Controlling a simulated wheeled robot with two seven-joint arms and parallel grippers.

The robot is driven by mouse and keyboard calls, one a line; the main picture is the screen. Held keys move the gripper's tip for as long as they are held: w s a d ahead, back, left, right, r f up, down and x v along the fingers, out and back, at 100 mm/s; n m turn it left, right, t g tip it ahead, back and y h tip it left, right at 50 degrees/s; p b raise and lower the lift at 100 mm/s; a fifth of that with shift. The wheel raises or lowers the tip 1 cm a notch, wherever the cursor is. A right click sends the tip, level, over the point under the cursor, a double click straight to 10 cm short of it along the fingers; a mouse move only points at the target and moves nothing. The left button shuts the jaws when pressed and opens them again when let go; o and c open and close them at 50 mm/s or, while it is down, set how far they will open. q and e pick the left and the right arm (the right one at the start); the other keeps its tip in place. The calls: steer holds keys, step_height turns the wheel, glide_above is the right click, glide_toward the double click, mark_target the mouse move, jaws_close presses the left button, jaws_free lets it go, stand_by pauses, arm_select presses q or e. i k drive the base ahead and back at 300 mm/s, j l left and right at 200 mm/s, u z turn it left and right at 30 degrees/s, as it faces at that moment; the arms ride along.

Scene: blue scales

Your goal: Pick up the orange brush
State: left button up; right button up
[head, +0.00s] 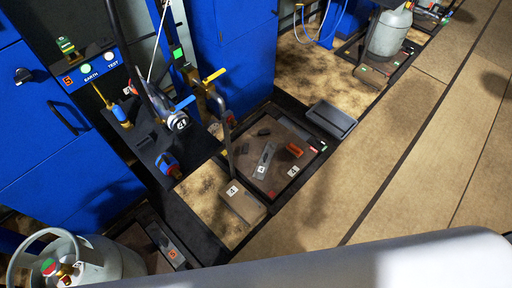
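A small orange object (294,150), which looks like the orange brush, lies on the dark scale platform (251,194) near the middle of the head view. It is too small for me to make out bristles or a handle. Nothing is touching it from above. Neither of my grippers shows in this view.
A dark box (331,119) sits at the platform's right edge. A grey flat piece (265,160) lies left of the orange object. Blue cabinets (75,150) and a post with hoses stand behind. Gas cylinders stand at lower left (95,262) and top right (390,34). Open floor (400,165) lies right.

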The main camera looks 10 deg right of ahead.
mark_target(293, 148)
steer(key=i+l+u, duration=0.2)
steer(key=l+u, duration=0.25)
steer(key=i+l+u, duration=0.15)
steer(key=l+u, duration=0.7)
steer(key=i+j, duration=0.05)
steer(key=j, duration=0.05)
